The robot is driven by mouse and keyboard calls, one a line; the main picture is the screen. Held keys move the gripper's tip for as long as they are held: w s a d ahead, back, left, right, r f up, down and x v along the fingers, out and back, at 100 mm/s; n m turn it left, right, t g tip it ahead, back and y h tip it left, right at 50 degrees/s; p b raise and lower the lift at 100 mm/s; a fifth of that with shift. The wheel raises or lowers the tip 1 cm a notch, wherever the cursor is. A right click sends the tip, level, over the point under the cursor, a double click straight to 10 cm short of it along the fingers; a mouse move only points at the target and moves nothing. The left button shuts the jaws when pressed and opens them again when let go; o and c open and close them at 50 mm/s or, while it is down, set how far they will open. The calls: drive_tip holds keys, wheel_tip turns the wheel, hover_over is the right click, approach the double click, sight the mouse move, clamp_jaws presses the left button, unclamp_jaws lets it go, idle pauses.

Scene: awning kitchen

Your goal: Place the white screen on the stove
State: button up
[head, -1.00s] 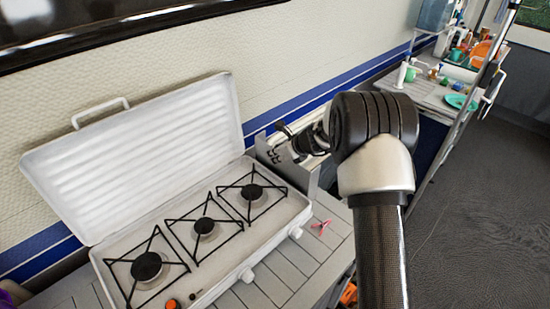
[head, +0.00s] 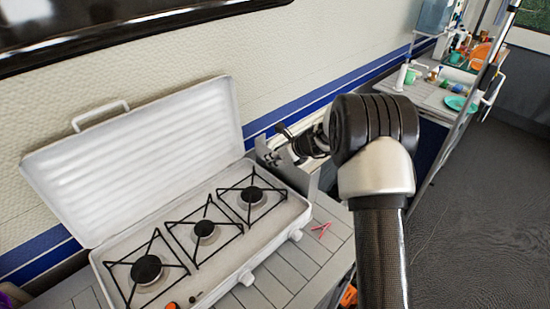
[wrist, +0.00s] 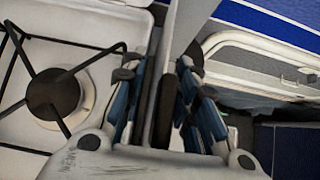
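The stove (head: 272,236) stands at the lower left of the head view, white, with its lid raised and three black burners in a row. A pale upright panel (head: 269,155), apparently the white screen, stands just beyond its right end. My gripper (head: 282,140) is at that panel and partly hidden by its own wrist. In the wrist view, the thin panel (wrist: 192,18) runs edge-on between the fingers of my gripper (wrist: 165,64). The fingers lie close on both sides; whether they press on it is unclear. One burner (wrist: 54,94) shows at the left there.
A small pink-red object (head: 321,229) lies on the slatted counter (head: 313,264) right of the stove. A far shelf (head: 433,98) at the upper right carries bottles and dishes. The wall is behind the stove; open floor (head: 470,220) lies right.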

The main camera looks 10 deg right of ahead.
drive_tip(key=p+v, duration=0.3)
drive_tip(key=v, duration=0.9)
drive_tip(key=s+a+r+n+g, duration=0.1)
drive_tip(key=s+a+r+n, duration=0.3)
drive_tip(key=s+r+n, duration=0.4)
drive_tip(key=s+a+r+n+g, duration=0.1)
drive_tip(key=s+a+r+n, duration=0.5)
drive_tip(key=s, duration=0.5)
drive_tip(key=s+d+n+h, duration=0.2)
drive_tip(key=s+n, duration=0.5)
drive_tip(key=s, duration=0.3)
drive_tip(key=s+d+n+h, duration=0.3)
drive_tip(key=s+n, duration=0.5)
drive_tip(key=s, duration=0.3)
drive_tip(key=shift+d+g, duration=0.2)
drive_tip(key=shift+g, duration=0.2)
